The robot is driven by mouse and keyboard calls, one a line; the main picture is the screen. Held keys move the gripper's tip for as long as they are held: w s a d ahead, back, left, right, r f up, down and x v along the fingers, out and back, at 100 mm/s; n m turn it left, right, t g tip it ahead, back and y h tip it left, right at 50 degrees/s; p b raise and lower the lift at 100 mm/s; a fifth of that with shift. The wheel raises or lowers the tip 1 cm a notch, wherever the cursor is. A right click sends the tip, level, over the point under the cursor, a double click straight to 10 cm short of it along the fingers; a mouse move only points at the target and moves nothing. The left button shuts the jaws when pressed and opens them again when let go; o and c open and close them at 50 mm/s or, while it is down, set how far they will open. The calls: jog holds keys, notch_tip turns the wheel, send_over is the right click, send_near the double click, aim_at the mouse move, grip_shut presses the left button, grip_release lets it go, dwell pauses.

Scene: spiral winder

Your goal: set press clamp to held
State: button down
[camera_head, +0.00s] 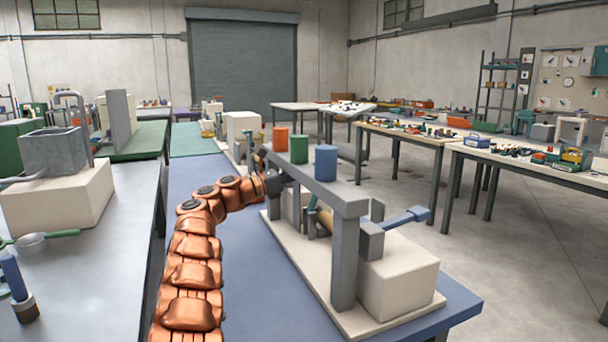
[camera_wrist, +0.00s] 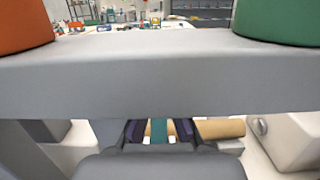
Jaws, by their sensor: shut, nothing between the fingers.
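The winder stands on a pale base plate (camera_head: 290,262) on the blue bench. Its grey overhead beam (camera_head: 320,186) carries orange, green and blue cylinders and also crosses the wrist view (camera_wrist: 160,85). Under the beam are a tan roller (camera_head: 324,221), also in the wrist view (camera_wrist: 220,128), and a slanted teal bar (camera_head: 311,213). I cannot tell which part is the press clamp or how it is set. My gripper (camera_wrist: 159,130) is shut and empty below the beam, near the roller. The teal bar shows behind its dark fingertips. In the head view the beam and posts hide my fingers.
A blue-handled lever (camera_head: 405,219) sticks out right of the winder over a pale block (camera_head: 400,275). A grey table (camera_head: 90,270) with another device is at left. The overhead beam is close above my gripper. Open floor lies to the right.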

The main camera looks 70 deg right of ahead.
jog(key=v, duration=1.2)
